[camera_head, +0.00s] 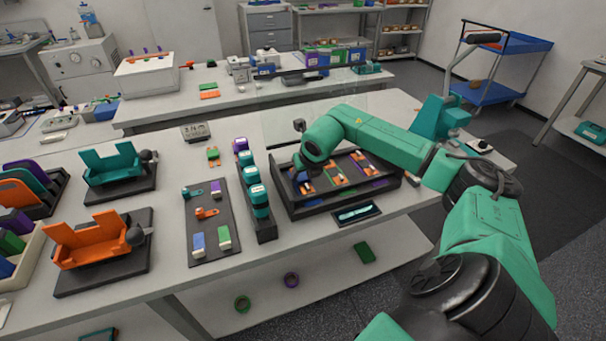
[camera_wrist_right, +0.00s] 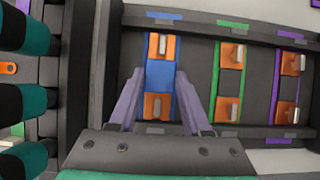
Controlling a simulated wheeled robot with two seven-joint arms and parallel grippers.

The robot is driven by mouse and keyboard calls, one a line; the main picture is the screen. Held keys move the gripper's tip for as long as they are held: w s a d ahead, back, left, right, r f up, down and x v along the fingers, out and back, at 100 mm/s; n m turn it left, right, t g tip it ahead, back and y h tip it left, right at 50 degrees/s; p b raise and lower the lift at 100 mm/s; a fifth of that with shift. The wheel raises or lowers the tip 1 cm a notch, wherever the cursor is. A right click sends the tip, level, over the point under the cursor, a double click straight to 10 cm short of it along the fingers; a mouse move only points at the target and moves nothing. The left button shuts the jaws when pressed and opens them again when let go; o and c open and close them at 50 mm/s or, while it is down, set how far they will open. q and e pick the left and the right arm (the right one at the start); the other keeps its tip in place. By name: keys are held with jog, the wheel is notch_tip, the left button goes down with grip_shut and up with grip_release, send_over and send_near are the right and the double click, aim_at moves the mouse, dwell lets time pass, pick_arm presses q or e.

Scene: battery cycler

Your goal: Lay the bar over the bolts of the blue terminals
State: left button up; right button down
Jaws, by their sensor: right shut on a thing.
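The blue bar (camera_wrist_right: 160,76) has a blue middle and orange ends. It lies between the fingers of my right gripper (camera_wrist_right: 161,72), which is shut on it. In the right wrist view it lies lengthwise in the blue-edged bay, with a pale bolt showing at each orange end. I cannot tell whether it rests fully down on the terminals. In the head view my right arm reaches over the left part of the black tray (camera_head: 335,206) and mostly hides the gripper and bar. My left gripper is not in view.
Green-edged (camera_wrist_right: 232,80) and purple-edged (camera_wrist_right: 288,85) bays with orange terminals and bolts lie to the right in the wrist view. A dark mat (camera_head: 210,240) with small parts and a green bar (camera_head: 213,155) lie further left.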

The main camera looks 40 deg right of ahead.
jog(key=shift+c, duration=1.4)
grip_release()
jog(key=b+v, duration=0.3)
jog(key=v, duration=1.1)
jog(key=shift+s+r, duration=0.2)
jog(key=shift+r, duration=0.05)
